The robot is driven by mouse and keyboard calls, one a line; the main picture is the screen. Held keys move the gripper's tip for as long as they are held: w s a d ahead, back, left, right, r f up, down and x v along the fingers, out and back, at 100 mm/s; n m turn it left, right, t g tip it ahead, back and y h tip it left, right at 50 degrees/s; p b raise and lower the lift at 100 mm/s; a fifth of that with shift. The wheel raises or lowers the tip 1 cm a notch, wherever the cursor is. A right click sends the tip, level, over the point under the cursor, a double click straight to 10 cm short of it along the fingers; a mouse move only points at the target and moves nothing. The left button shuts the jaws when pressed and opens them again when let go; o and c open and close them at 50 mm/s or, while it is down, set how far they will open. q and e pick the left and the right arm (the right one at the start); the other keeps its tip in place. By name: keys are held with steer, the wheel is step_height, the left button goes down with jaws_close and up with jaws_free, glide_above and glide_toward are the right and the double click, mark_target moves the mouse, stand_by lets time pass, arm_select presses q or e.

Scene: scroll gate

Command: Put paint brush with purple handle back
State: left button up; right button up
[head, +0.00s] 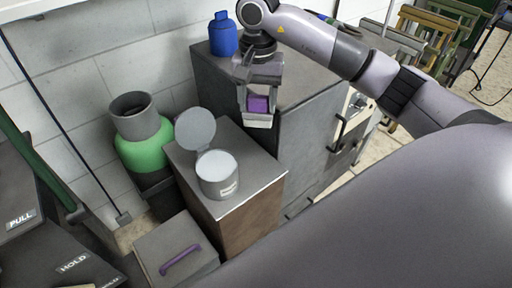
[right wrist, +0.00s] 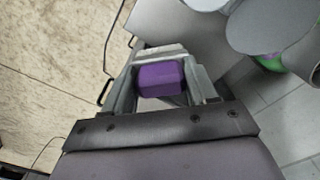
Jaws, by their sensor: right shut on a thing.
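My right gripper (head: 258,115) is shut on a purple block-like piece (head: 258,103), which looks like the end of the paint brush's purple handle. It is held in the air in front of the dark grey cabinet. In the right wrist view the purple handle (right wrist: 161,78) sits between the two fingers. The bristles do not show in either view. An open grey can (head: 219,181) with pale contents stands on a wood-sided box, left of and below the gripper. Its round lid (head: 195,129) is tilted up behind it. My left gripper is not in view.
The dark grey cabinet (head: 300,130) carries a blue bottle (head: 223,36). A green container with a grey collar (head: 145,147) stands left of the can. A low grey box (head: 158,237) with a purple bar handle (head: 180,260) is at the bottom. Folding chairs (head: 425,30) stand back right.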

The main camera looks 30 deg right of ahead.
step_height(320, 180, down, 14)
steer(key=shift+f, duration=0.1)
stand_by(0.4)
steer(key=shift+f, duration=0.1)
steer(key=o, duration=0.9)
steer(key=shift+o, duration=0.2)
steer(key=shift+w+r, duration=0.1)
steer(key=shift+r, duration=0.3)
step_height(320, 180, up, 12)
steer(key=shift+f, duration=0.25)
